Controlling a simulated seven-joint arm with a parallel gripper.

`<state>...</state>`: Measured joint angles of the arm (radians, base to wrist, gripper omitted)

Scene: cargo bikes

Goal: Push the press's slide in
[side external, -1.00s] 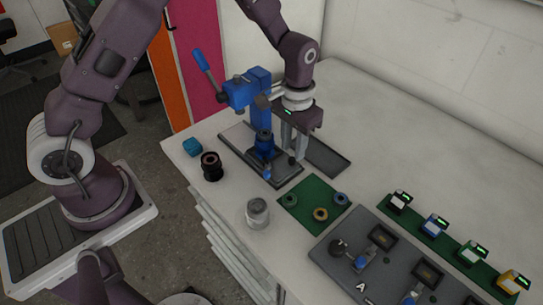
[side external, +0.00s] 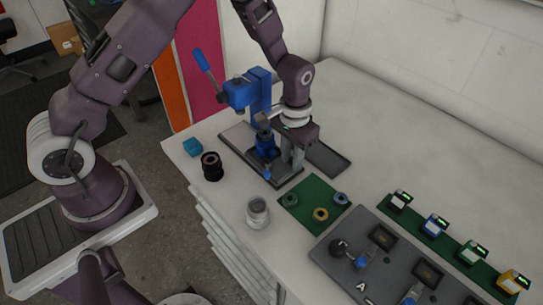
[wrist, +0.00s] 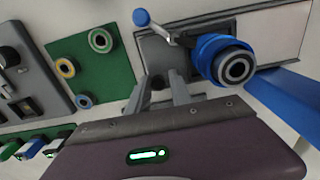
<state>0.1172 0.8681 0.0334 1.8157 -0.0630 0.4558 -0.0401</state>
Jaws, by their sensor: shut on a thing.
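The blue press (side external: 258,95) stands on a grey base plate with its lever raised to the upper left. Its slide (side external: 279,181) is a grey plate low at the press's front, carrying a blue round holder (side external: 266,146) with a ring-shaped part inside, clearer in the wrist view (wrist: 235,68). A small blue-tipped handle (side external: 267,173) is beside the holder. My gripper (side external: 291,168) points down at the slide's right side, its fingers (wrist: 158,84) shut on a small dark knob of the slide, mostly hidden between them.
A green mat (side external: 314,202) with several rings lies in front. A metal jar (side external: 257,212), a black cylinder (side external: 212,166) and a teal block (side external: 193,146) stand left. A dark fixture board (side external: 390,265) is at lower right. The back right table is clear.

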